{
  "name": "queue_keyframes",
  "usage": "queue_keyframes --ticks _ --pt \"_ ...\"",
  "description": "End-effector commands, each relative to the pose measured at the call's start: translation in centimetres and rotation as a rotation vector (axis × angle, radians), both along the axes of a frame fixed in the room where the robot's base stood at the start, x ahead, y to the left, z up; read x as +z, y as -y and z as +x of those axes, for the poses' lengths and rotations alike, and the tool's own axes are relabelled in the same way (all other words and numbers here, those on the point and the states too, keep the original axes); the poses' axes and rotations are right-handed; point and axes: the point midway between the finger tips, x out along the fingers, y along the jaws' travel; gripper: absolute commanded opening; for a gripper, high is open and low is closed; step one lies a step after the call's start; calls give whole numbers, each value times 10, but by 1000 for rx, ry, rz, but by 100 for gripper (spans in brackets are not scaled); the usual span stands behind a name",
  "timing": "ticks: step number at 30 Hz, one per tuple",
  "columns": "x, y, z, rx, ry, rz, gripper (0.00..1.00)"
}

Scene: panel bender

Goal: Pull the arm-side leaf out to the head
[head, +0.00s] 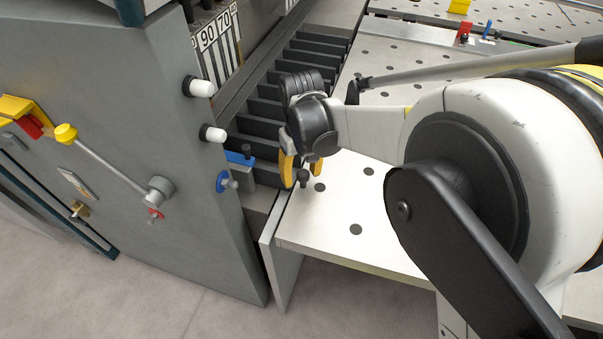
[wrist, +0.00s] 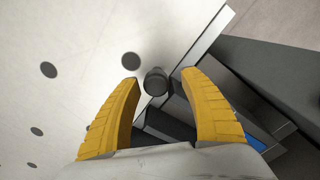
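A pale plate with dark round holes (head: 322,224) lies flat at the machine's side; it also shows in the wrist view (wrist: 85,65). I cannot tell for certain whether this plate is the arm-side leaf. A short dark knob (head: 303,178) stands at its left edge, beside the black slotted row. My gripper (head: 302,170) reaches down over this edge. In the wrist view, its two yellow fingers (wrist: 161,79) are open, with the knob (wrist: 156,84) between their tips. A gap shows on each side of the knob, so neither finger seems to touch it.
The grey machine housing (head: 130,130) stands close on the left, with white knobs (head: 200,87) and a yellow-tipped lever (head: 105,158). A blue block (head: 240,160) sits near the gripper. Open floor (head: 140,290) lies in front.

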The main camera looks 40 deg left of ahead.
Motion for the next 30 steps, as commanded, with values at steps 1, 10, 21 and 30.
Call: queue_keyframes --ticks 1,10,21,30 --pt "0 0 0 0 0 0 52" --pt "42 0 0 0 0 0 52" --pt "111 0 -1 1 0 0 52" --pt "121 0 -1 1 0 0 52"
